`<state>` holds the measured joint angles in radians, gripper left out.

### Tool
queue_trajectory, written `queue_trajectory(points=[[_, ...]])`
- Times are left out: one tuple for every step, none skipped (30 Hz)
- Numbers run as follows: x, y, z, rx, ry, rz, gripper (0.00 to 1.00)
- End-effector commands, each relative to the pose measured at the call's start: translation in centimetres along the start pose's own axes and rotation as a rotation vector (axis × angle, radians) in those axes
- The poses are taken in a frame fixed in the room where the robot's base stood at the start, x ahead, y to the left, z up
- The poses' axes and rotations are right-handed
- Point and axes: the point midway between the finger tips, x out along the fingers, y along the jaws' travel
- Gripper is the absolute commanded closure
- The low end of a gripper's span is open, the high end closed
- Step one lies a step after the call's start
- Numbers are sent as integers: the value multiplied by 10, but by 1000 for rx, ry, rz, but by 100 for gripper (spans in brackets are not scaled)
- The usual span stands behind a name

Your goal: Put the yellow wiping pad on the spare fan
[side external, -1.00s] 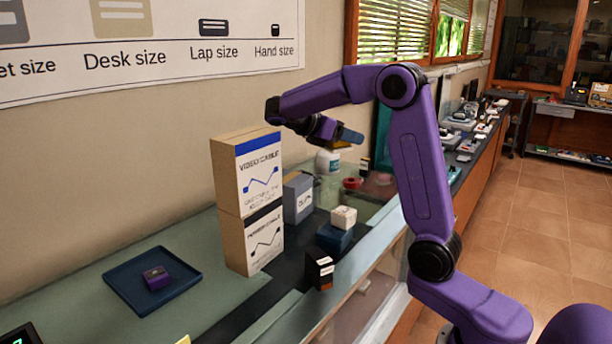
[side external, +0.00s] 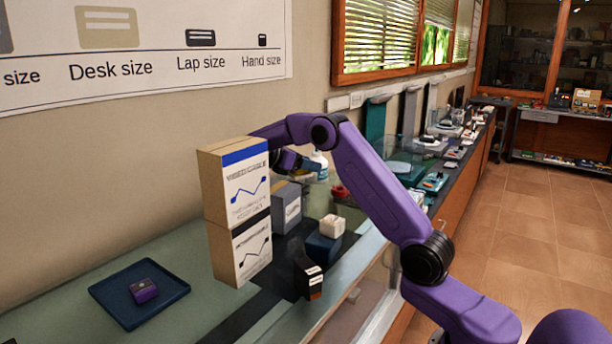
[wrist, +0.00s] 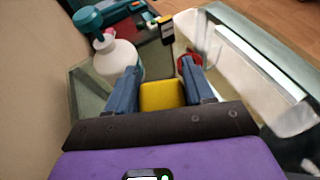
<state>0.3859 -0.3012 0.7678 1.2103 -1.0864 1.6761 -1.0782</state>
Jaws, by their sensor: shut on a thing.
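The yellow wiping pad (wrist: 162,95) is between the two blue fingers of my gripper (wrist: 158,72) in the wrist view. My gripper is shut on it. In the side view my gripper (side external: 311,165) is low behind the stacked boxes, beside the white bottle, and the pad cannot be made out there. I cannot tell which thing is the spare fan. A small purple block (side external: 144,290) lies in a dark blue tray (side external: 112,314) at the front left.
Two tall stacked cable boxes (side external: 228,212) stand between my gripper and the tray. A grey box (side external: 287,207), a white block (side external: 332,226) on a blue box (side external: 323,248), and a black box (side external: 308,278) stand nearby. The white bottle (wrist: 117,60) and red ring (wrist: 182,62) are close to my fingers.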

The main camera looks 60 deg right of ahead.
Motion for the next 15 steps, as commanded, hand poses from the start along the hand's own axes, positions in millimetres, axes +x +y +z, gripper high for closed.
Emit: queue_trajectory(points=[[1,2,-2,0,0,0,77],[2,2,-3,0,0,0,77],[3,4,-5,0,0,0,77],[4,6,-7,0,0,0,77],[5,6,-11,-2,-1,0,77],[8,6,-16,-3,-1,-1,77],[9,6,-20,-4,-1,-1,77],[11,6,-24,-3,-1,0,77],[13,6,-29,-2,-1,0,77],[14,5,-31,-2,-1,-1,77],[14,5,-33,-2,-1,0,77],[15,5,-34,-1,-1,0,77],[15,5,-34,0,-1,0,77],[15,5,-34,1,0,0,77],[14,5,-34,1,0,1,77]])
